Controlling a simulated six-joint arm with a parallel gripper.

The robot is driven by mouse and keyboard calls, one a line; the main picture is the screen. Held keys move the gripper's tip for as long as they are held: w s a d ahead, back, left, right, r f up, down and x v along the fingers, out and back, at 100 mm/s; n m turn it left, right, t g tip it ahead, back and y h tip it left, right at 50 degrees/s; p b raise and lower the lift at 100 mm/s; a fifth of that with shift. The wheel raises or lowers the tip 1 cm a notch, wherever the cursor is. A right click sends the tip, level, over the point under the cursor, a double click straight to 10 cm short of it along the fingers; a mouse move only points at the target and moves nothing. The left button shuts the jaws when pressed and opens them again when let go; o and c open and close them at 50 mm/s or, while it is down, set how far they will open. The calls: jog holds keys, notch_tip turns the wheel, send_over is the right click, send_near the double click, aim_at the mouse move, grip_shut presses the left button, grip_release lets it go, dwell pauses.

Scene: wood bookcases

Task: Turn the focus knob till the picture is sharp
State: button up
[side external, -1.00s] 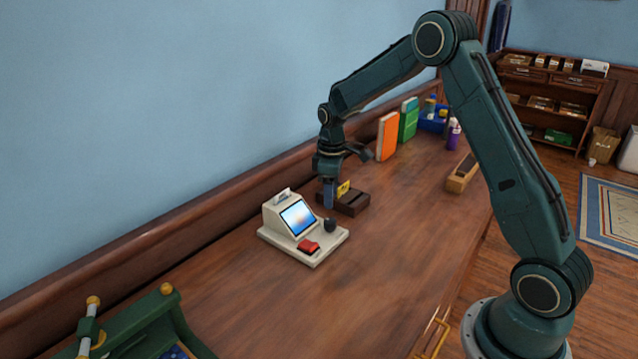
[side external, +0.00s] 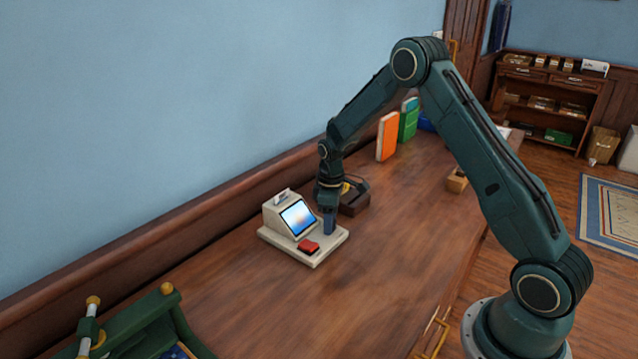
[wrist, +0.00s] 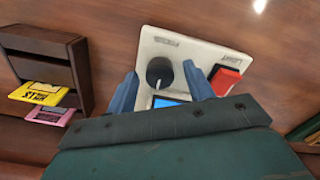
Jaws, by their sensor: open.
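The white viewer (side external: 277,222) stands on the desk, with a tilted screen (side external: 298,217) that shows a blurry blue and pale picture. The black focus knob (wrist: 159,72) sits on its base plate (wrist: 192,43) in the wrist view, with a red switch (wrist: 225,81) to its right. The switch also shows in the side view (side external: 308,246). My gripper (wrist: 161,86) is open above the base, with blue fingers on the two sides of the knob. I cannot tell whether they touch it. In the side view my gripper (side external: 329,222) hides the knob.
A dark wooden holder (wrist: 50,62) with yellow and pink cards stands close to the viewer. Orange (side external: 387,136) and green (side external: 408,121) books stand farther back by the wall. A green object (side external: 140,330) is at the near left. The desk front is clear.

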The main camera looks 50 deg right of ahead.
jog(key=c, duration=1)
jog(key=shift+o, duration=0.2)
jog(key=shift+m, duration=0.3)
jog(key=m, duration=1.7)
